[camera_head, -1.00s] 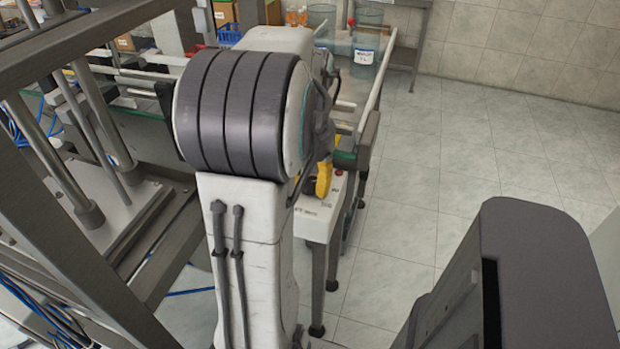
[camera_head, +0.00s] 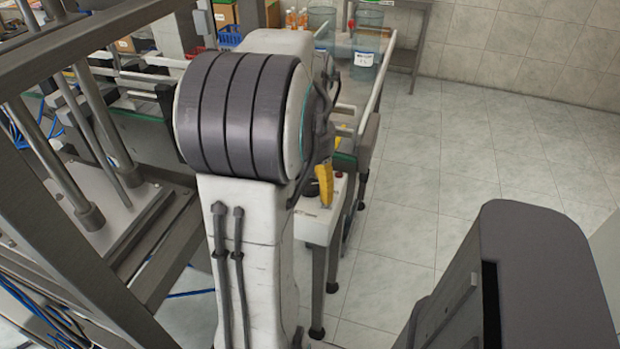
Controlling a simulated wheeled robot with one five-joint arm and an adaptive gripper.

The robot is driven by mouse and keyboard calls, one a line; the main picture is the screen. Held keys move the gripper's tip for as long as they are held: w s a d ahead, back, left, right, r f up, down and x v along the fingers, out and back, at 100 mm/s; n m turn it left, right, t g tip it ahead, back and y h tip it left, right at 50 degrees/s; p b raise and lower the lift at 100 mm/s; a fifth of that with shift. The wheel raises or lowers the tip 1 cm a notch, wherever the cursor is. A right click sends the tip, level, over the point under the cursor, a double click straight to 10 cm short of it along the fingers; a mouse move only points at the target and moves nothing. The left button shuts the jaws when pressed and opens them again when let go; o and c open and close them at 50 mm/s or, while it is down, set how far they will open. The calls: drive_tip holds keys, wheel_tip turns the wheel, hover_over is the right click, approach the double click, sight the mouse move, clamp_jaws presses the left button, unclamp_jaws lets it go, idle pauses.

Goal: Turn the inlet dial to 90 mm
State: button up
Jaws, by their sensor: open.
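A white control box (camera_head: 313,229) on dark legs stands just beyond my arm.
A metal machine frame (camera_head: 150,262) with upright rods fills the left. The feeder's rail (camera_head: 374,98) runs away behind the box. A clear jar (camera_head: 367,62) with a label and several orange-topped bottles (camera_head: 297,18) stand at the back. The tiled floor (camera_head: 440,180) at right is open.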

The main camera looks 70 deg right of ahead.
sight(310, 184)
wheel_tip(310, 184, up, 12)
idle(0.6)
drive_tip(key=shift+o, duration=0.2)
